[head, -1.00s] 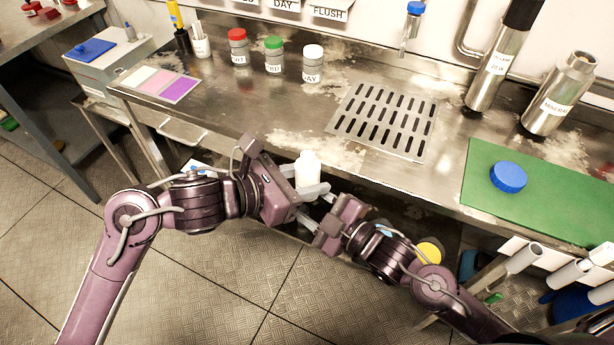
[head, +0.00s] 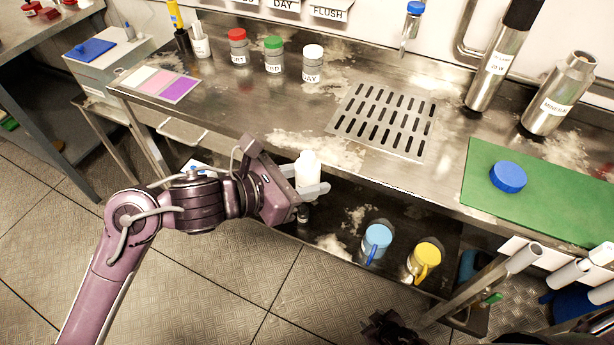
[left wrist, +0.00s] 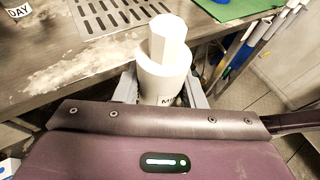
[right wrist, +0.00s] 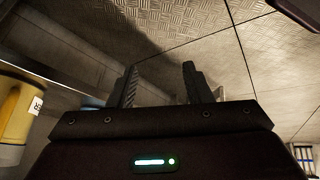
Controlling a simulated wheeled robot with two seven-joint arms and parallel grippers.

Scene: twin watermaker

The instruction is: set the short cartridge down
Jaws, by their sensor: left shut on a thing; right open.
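The short cartridge (head: 308,168) is a white cylinder with a narrower top and a partly hidden label. My left gripper (head: 312,190) is shut on it and holds it upright in front of the counter's front edge. In the left wrist view the cartridge (left wrist: 165,75) stands between the two fingers, and the gripper body hides its lower end. My right gripper is open and empty in the right wrist view (right wrist: 160,85), with floor beyond its fingers. In the head view only a dark part of it shows at the bottom edge.
The steel counter (head: 225,115) has a slotted drain (head: 383,120), capped jars (head: 274,55), two steel canisters (head: 558,95) and a green mat (head: 560,205) with a blue cap (head: 508,177). A blue mug (head: 377,240) and a yellow mug (head: 424,260) stand on the lower shelf. The counter's front left is clear.

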